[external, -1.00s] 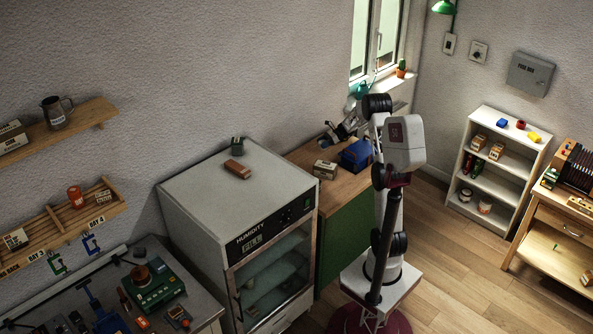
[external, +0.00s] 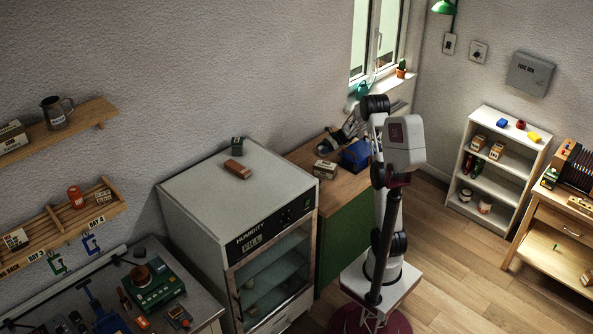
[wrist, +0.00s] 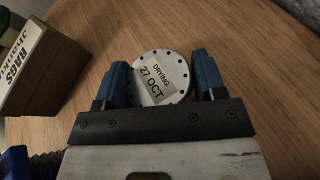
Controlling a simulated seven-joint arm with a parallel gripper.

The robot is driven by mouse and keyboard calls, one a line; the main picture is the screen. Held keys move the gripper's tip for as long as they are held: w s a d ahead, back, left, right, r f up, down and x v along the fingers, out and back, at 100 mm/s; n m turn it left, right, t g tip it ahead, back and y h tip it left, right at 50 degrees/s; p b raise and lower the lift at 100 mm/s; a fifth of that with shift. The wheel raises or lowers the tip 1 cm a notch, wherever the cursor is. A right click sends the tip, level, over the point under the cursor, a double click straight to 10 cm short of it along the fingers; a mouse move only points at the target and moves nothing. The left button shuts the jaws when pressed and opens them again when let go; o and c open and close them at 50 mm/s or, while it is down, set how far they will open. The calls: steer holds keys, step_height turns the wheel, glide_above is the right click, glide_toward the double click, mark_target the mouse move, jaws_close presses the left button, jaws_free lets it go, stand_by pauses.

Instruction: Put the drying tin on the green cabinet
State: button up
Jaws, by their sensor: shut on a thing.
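The drying tin (wrist: 152,68) is a round, pale metal tin with dots around its rim and a label reading "DRYING 27 OCT". My gripper (wrist: 162,84) is shut on it, with one blue finger at each side. The green cabinet (external: 345,238) has a green side and a wooden top (wrist: 225,30). In the external view my gripper (external: 327,145) is low over the back of that top, near the wall. The tin is small and hard to make out there. I cannot tell whether its base touches the wood.
A box marked "RAGS" (wrist: 38,65) stands on the wooden top, left of the tin in the wrist view; it also shows in the external view (external: 325,170). A blue object (external: 355,155) is to its right. The taller humidity cabinet (external: 205,190) stands left.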

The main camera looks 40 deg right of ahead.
steer(key=shift+f, duration=0.1)
steer(key=o, duration=1)
steer(key=shift+v, duration=6.05)
steer(key=shift+a, duration=0.1)
steer(key=shift+r, duration=0.25)
